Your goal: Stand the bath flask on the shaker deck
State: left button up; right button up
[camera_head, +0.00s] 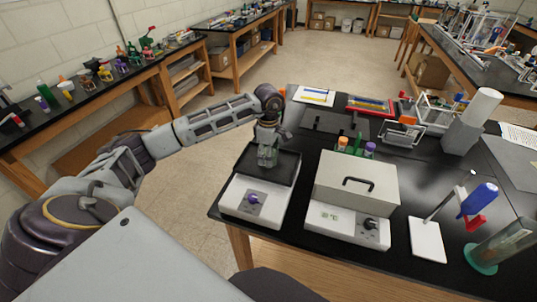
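The bath flask (268,157) is a small clear glass flask with a faint greenish tint. It looks upright at the middle of the dark shaker deck (283,175); I cannot tell whether its base touches the deck. The shaker below is a white box with a purple knob (254,198). My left gripper (268,141) points down from above at the flask's neck. Its fingers are too small and dark to tell whether they close on the neck. My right gripper is not in view.
A bath box with a closed, handled lid (356,180) stands just right of the shaker. Bottles with orange, green and purple caps (355,147) stand behind it. A stand with a blue and red clamp (476,205) and a cylinder (503,245) are at right.

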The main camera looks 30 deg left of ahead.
pick_arm(q)
jog(key=shift+o, duration=1.2)
jog(key=shift+r, duration=0.15)
jog(key=shift+r, duration=0.2)
notch_tip(320, 180, up, 12)
jog(key=b, duration=0.2)
jog(key=shift+f, duration=0.15)
dwell(0.5)
jog(key=shift+a, duration=0.1)
dwell(0.6)
